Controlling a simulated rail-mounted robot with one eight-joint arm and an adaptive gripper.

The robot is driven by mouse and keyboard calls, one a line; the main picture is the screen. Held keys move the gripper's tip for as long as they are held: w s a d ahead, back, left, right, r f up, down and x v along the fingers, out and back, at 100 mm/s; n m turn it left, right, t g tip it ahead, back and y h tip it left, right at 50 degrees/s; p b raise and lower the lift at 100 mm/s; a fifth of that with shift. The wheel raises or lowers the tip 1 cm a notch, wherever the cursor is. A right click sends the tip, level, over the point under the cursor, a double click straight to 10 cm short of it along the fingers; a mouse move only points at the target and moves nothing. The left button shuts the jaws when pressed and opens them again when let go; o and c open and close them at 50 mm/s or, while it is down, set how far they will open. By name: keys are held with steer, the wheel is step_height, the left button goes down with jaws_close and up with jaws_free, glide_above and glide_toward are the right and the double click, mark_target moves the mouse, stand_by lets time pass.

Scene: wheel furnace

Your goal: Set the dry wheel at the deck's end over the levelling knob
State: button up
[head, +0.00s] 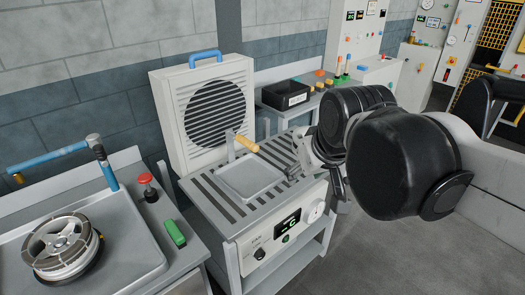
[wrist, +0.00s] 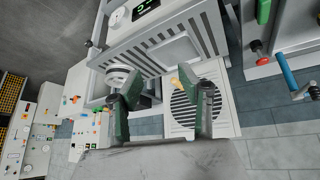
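A small silver wheel (wrist: 122,78) shows in the wrist view at the end of the slotted deck (wrist: 158,85), beside one finger of my gripper (wrist: 168,92), which partly covers it. My gripper is open and nothing shows between its fingers. A small dark knob (wrist: 89,43) sticks out at the deck's end near the gauge; I cannot tell for sure that it is the levelling knob. In the head view my arm hides most of this end of the deck (head: 218,203). A spoked wheel (head: 64,247) lies in the sink at the left.
A black bin (head: 287,95) is on the back bench. A red button (head: 147,184) and green block (head: 174,233) are by the sink.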

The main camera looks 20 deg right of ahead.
steer(key=s+a+f, duration=0.1)
steer(key=s+f, duration=0.3)
steer(key=s, duration=0.2)
steer(key=shift+f+m+t, duration=0.3)
steer(key=shift+f+t, duration=0.05)
steer(key=shift+t, duration=0.05)
steer(key=shift+f, duration=0.15)
step_height(320, 180, down, 4)
steer(key=b, duration=0.3)
steer(key=shift+r+b, duration=0.25)
steer(key=shift+b, duration=0.15)
